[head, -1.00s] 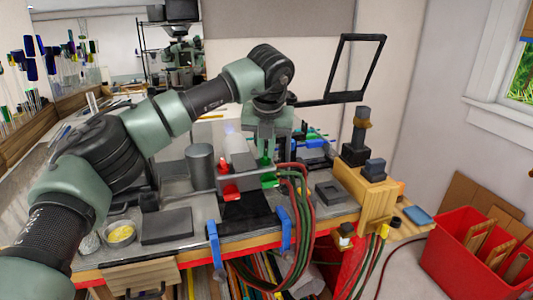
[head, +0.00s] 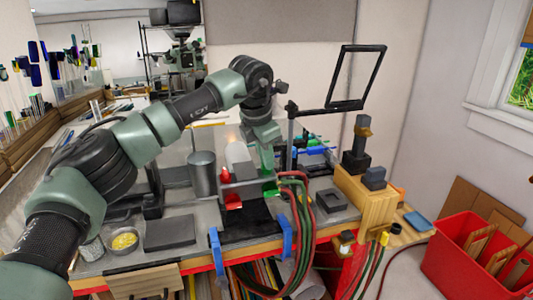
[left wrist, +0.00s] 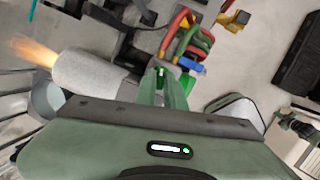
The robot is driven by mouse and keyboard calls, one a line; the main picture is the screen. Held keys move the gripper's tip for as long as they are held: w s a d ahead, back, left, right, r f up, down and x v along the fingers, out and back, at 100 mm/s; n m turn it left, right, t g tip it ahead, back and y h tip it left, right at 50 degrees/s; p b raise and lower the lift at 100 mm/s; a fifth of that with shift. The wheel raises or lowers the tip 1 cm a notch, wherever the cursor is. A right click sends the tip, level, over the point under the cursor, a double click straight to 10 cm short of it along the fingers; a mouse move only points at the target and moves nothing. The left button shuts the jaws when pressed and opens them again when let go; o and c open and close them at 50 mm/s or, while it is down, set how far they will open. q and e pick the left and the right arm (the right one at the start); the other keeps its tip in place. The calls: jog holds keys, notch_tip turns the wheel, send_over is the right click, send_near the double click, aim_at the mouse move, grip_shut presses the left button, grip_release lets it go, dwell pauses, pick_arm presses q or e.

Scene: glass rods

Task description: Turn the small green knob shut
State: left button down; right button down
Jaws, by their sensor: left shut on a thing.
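The small green knob (head: 270,187) is at the right end of the torch's front bar, mostly hidden by my left gripper and the hoses. In the left wrist view, a bit of bright green (left wrist: 162,72) shows at the fingertips. My left gripper (head: 268,168) points down and is shut on the green knob. Its fingers also show in the left wrist view (left wrist: 165,82). The grey torch barrel (head: 238,156) is just left of the gripper; an orange flame (left wrist: 35,50) leaves it in the left wrist view. My right gripper is not in view.
A red knob (head: 231,201) sits left of the green one. Red and green hoses (head: 297,195) loop over the bench front beside the gripper. A grey canister (head: 201,171) stands left of the torch. A wooden block (head: 366,195) with dark pieces stands right.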

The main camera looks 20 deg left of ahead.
aim_at(261, 178)
pick_arm(q)
jog(key=shift+r+m+g+p, duration=0.1)
jog(key=shift+m+g+p, duration=0.2)
jog(key=shift+m+p, duration=0.85)
jog(key=shift+m+b, duration=0.35)
jog(key=shift+m, duration=0.1)
jog(key=c, duration=1.5)
grip_release()
jog(key=shift+a+r+b, duration=0.1)
jog(key=shift+r+b, duration=0.25)
jog(key=shift+r, duration=0.1)
jog(key=b+v, duration=0.2)
jog(key=v, duration=0.4)
jog(key=shift+s+r, duration=0.15)
jog(key=shift+r, duration=0.2)
jog(key=shift+a, duration=0.15)
